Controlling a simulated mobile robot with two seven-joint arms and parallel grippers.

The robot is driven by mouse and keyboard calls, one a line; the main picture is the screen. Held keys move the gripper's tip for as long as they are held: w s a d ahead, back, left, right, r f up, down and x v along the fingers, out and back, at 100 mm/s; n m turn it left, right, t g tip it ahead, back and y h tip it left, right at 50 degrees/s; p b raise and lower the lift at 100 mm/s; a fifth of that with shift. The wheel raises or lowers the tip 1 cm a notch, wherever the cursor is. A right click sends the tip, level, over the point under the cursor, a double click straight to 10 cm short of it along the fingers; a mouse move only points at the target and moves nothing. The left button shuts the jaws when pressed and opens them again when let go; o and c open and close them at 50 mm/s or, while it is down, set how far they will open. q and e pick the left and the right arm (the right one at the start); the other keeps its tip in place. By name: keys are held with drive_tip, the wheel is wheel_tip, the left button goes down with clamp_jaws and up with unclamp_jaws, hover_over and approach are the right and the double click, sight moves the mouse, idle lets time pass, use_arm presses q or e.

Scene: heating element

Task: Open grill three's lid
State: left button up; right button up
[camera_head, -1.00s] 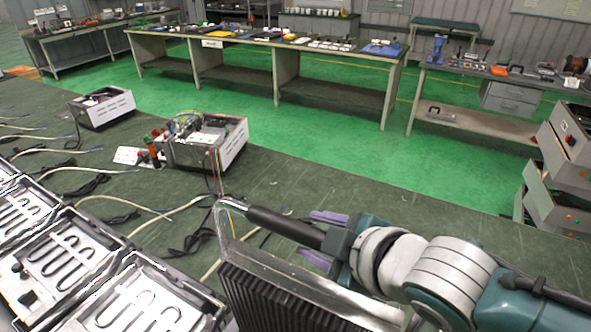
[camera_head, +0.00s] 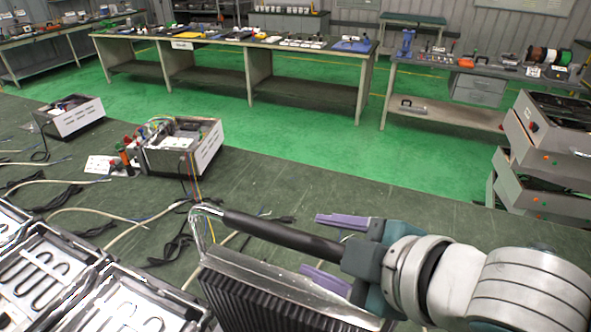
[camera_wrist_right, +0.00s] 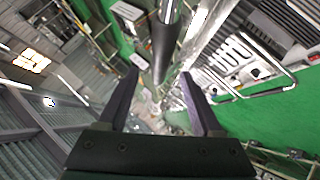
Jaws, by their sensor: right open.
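A grill lid with a dark ribbed inner plate (camera_head: 270,300) stands raised and tilted at the bottom middle of the head view. Its dark bar handle (camera_head: 280,236) runs along its top on a bent metal arm. My right gripper (camera_head: 312,245) is open, with one purple finger on each side of the handle. In the right wrist view, the handle (camera_wrist_right: 163,50) also lies between the spread fingers (camera_wrist_right: 160,88). I cannot tell whether they touch it. Open grill bases with looped heating elements (camera_head: 42,272) sit at the lower left. My left gripper is not in view.
A metal box with wires (camera_head: 205,152) and a smaller box (camera_head: 78,118) stand on the dark green table (camera_head: 330,190), among loose cables. Stacked grey units (camera_head: 545,140) are at the right. Workbenches line the back beyond the green floor.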

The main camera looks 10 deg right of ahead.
drive_tip(key=shift+v, duration=1.1)
drive_tip(key=s+d+r+m+g+h+p, duration=0.2)
drive_tip(key=s+d+r+m+g, duration=0.1)
drive_tip(key=s+m, duration=0.3)
drive_tip(key=s+d+r+m+g+h+p, duration=0.2)
drive_tip(key=s+d+r+m+g+p, duration=0.1)
drive_tip(key=s, duration=0.8)
drive_tip(key=d+r+m, duration=0.1)
drive_tip(key=d+m, duration=0.1)
drive_tip(key=m, duration=0.1)
drive_tip(key=shift+s+p, duration=0.3)
drive_tip(key=shift+p, duration=0.05)
drive_tip(key=shift+r, duration=0.1)
